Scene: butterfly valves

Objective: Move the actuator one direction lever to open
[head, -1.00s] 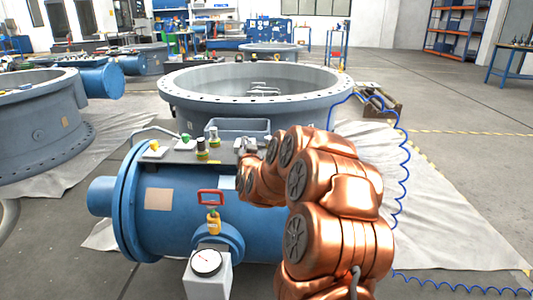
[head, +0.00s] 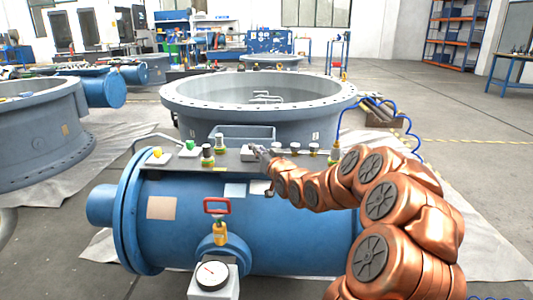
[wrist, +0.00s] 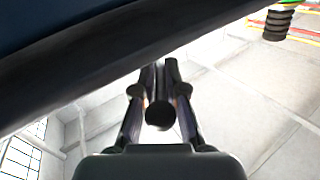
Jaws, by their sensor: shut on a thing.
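The blue actuator (head: 175,235) lies on its side in front of me, with a grey plate of fittings (head: 232,159) along its top. My gripper (head: 258,153) reaches in from the right to that plate, beside the white fittings. In the wrist view my gripper (wrist: 159,88) is shut on a dark, round-ended rod (wrist: 159,114), which looks like the direction lever's handle. In the head view the gripper and wrist hide the lever, so its position cannot be told.
A large grey valve ring (head: 257,92) is behind. Floor is open at right.

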